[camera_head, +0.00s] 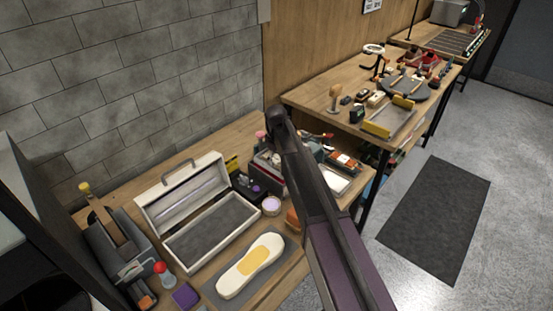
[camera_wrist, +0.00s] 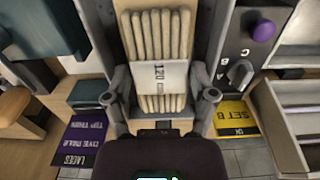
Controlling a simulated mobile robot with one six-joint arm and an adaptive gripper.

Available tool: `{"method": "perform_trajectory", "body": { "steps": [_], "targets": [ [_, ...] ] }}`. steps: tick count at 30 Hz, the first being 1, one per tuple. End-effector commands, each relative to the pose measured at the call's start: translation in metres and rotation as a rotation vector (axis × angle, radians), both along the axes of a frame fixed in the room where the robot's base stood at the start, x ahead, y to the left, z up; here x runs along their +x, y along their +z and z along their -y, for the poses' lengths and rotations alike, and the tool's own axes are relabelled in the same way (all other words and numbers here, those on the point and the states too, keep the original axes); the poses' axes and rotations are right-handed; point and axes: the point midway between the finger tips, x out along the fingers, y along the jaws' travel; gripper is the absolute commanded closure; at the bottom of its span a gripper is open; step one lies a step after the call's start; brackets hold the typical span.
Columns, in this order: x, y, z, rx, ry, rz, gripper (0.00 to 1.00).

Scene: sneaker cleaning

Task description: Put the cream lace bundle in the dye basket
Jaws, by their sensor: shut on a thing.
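The cream lace bundle (camera_wrist: 160,35) fills the middle of the wrist view, with a white band marked 120 around its strands. My gripper (camera_wrist: 160,92) has its two grey fingers at the left and right sides of the bundle, shut on it. Pale-edged grey walls show on both sides behind the bundle; I cannot tell whether it touches them. In the head view my arm reaches over the workbench and hides the bundle and fingertips. I cannot clearly pick out the dye basket; a purple label (camera_wrist: 82,142) with the words LACES and DYE lies at lower left in the wrist view.
A yellow SET B label (camera_wrist: 236,117) and a dark unit with a purple knob (camera_wrist: 262,31) are on the right. An open pale toolbox (camera_head: 212,233), a sneaker sole (camera_head: 251,263) on a grey mat and a purple block (camera_head: 185,295) crowd the bench (camera_head: 112,193).

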Motion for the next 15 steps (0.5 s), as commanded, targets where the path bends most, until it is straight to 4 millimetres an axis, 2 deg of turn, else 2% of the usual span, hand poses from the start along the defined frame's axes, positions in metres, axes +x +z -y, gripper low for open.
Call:
{"method": "perform_trajectory", "body": {
  "steps": [3,4,6,15],
  "targets": [
    [0.0000,-0.0025,0.0003,0.000,0.000,0.000,0.74],
    [0.0000,-0.0019,0.0003,0.000,0.000,0.000,0.21],
    [0.0001,-0.0015,0.0003,0.000,0.000,0.000,0.00],
    [0.0002,-0.0014,0.0007,0.000,-0.001,0.000,0.00]
  ]
}}
